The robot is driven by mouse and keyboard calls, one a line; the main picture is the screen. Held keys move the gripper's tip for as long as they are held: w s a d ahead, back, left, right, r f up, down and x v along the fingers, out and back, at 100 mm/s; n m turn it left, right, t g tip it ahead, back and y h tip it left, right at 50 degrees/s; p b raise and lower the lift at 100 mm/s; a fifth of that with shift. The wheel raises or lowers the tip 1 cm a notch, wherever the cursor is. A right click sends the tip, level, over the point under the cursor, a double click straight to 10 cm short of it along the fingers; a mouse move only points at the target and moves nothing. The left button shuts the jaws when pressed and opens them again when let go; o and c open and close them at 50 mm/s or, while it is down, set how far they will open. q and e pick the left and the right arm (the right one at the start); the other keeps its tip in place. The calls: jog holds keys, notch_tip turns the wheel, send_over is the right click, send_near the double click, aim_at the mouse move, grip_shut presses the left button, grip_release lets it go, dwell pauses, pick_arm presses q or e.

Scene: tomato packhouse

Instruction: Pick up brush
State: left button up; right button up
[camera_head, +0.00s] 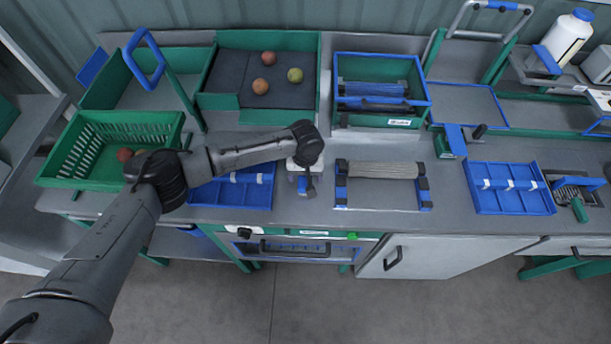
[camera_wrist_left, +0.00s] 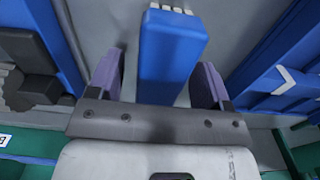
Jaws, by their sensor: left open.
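My left gripper (camera_head: 303,180) points down at the grey bench between the blue tray and the roller frame. In the left wrist view its two purple-grey fingers (camera_wrist_left: 157,80) are open. A blue block with a row of small white tufts at its far end, apparently the brush (camera_wrist_left: 173,42), lies between the fingers with a gap on each side. In the head view only a small blue part of the brush (camera_head: 302,186) shows beneath the gripper; the rest is hidden. My right gripper is not in view.
A blue tray with white clips (camera_head: 262,207) lies close on the left, and a blue frame with a pale roller (camera_head: 340,196) on the right. Behind are a green bin with tomatoes (camera_head: 219,101) and a blue-rimmed bin (camera_head: 429,98). Bench shows bare between them.

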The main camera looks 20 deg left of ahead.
pick_arm(q)
jog(key=c, duration=1)
jog(key=shift+r, duration=0.5)
jog(key=r, duration=0.2)
jog(key=r+p, duration=0.1)
jog(key=shift+s+d+r, duration=0.1)
jog(key=shift+d+r, duration=0.25)
jog(key=shift+d, duration=0.05)
jog(key=s+d+r, duration=0.1)
jog(key=d+r, duration=0.1)
jog(key=d, duration=0.1)
jog(key=s+d+r+p, duration=0.1)
jog(key=d+r, duration=0.1)
jog(key=d, duration=0.2)
jog(key=d+r, duration=0.2)
jog(key=d, duration=0.1)
jog(key=shift+s+d+r, duration=0.15)
jog(key=shift+s+d, duration=0.1)
jog(key=shift+s, duration=0.15)
